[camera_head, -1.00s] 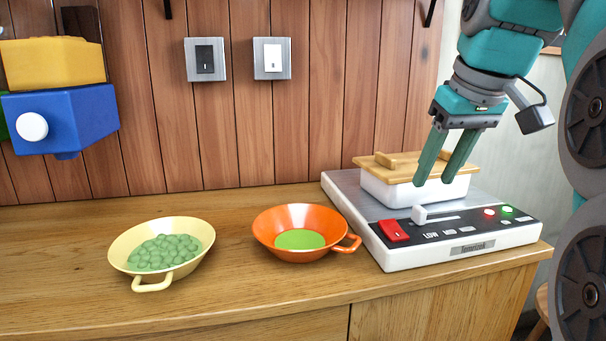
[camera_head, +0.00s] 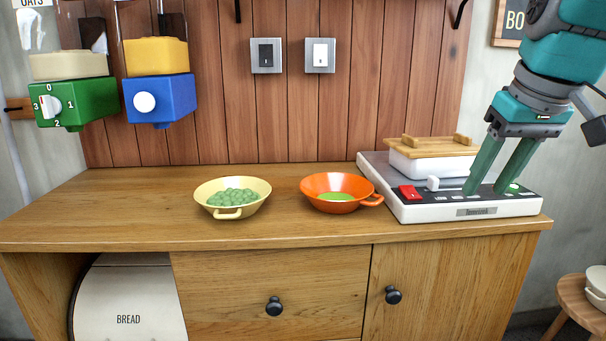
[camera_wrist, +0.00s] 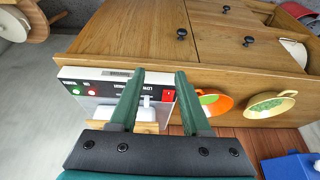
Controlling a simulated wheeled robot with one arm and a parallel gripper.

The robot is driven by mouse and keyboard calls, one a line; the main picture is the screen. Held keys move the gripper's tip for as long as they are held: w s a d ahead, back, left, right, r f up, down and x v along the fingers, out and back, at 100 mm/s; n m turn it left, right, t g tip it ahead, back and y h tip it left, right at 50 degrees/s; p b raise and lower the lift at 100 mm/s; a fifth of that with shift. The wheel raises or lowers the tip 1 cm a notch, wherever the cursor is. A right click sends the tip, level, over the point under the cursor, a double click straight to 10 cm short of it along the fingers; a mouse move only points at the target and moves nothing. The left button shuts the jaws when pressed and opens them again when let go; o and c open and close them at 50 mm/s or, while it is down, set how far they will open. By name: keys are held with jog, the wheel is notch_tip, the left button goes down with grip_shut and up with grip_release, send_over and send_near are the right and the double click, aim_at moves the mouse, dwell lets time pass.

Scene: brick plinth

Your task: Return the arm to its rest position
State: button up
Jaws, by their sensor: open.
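My gripper (camera_head: 484,190) is open and empty at the right of the head view, its two green fingers pointing down in front of the white and grey appliance (camera_head: 470,211). In the wrist view the fingers of my gripper (camera_wrist: 158,80) are spread apart with nothing between them. The appliance also shows beyond them in the wrist view (camera_wrist: 100,74), with its red switch and lit buttons. I cannot tell the exact gap between the fingertips and the appliance.
A white dish with a wooden lid (camera_head: 435,158) sits on the appliance. An orange bowl (camera_head: 325,186) and a yellow bowl (camera_head: 254,186) with green contents stand on the wooden counter (camera_head: 120,215). Green (camera_head: 90,100) and blue (camera_head: 175,98) dispensers hang at left. A stool (camera_head: 575,300) stands lower right.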

jog(key=s+a+f+g, duration=0.2)
jog(key=s+a+f, duration=0.15)
jog(key=f, duration=0.65)
jog(key=s+a+f+g, duration=0.2)
jog(key=s+a+f, duration=0.15)
jog(key=f, duration=0.65)
jog(key=s+a+f+g, duration=0.1)
jog(key=s+f, duration=0.5)
jog(key=f, duration=0.1)
jog(key=s+a+f+g, duration=0.1)
jog(key=s+a+f, duration=0.1)
jog(key=s+f, duration=0.5)
jog(key=shift+s+a+f+m, duration=0.3)
jog(key=shift+f+m, duration=0.1)
jog(key=shift+f, duration=0.4)
jog(key=shift+c, duration=0.4)
